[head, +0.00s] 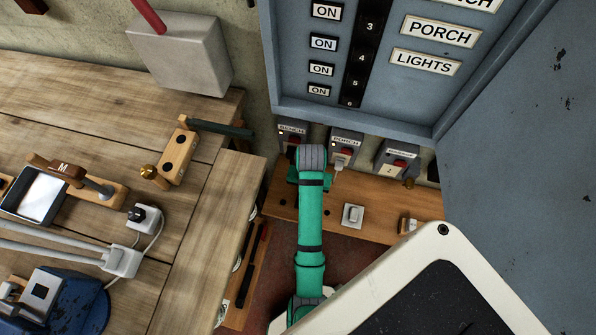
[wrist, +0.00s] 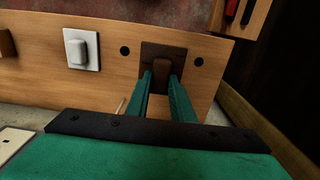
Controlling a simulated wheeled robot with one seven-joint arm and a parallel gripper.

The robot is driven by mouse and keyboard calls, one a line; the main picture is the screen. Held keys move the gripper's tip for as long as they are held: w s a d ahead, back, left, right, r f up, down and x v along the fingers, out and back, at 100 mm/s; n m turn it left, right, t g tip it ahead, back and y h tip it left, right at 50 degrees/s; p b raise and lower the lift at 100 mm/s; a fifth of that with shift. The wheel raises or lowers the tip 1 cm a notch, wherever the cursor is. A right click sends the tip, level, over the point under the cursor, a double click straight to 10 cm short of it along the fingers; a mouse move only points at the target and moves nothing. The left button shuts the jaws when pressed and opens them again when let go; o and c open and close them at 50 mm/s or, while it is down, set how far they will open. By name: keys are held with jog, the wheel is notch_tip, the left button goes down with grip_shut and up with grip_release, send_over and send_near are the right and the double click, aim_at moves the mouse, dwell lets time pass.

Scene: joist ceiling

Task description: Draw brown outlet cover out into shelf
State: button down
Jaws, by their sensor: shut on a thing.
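The brown outlet cover (wrist: 163,52) is a dark square plate with a raised brown grip (wrist: 159,77). It is on the light wooden shelf (wrist: 112,75) in the wrist view, between two dark round holes. My gripper (wrist: 160,82) has its two green fingers on either side of the raised grip, shut on it. In the head view the shelf (head: 385,220) lies below the grey panel, and my green arm hides the brown cover and most of the gripper. I cannot tell whether the plate is seated or lifted.
A white cover (wrist: 82,50) sits beside the brown one, and also shows in the head view (head: 352,215). Labelled grey switch boxes (head: 346,146) line the wall behind the shelf. A workbench (head: 205,215) stands left; the open panel door (head: 520,150) hangs right.

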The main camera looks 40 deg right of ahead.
jog(key=shift+w, duration=0.25)
jog(key=shift+a+f, duration=0.1)
jog(key=shift+f, duration=2.6)
jog(key=shift+s, duration=0.1)
jog(key=shift+f, duration=0.9)
jog(key=c, duration=1.5)
grip_release()
jog(key=shift+f, duration=0.1)
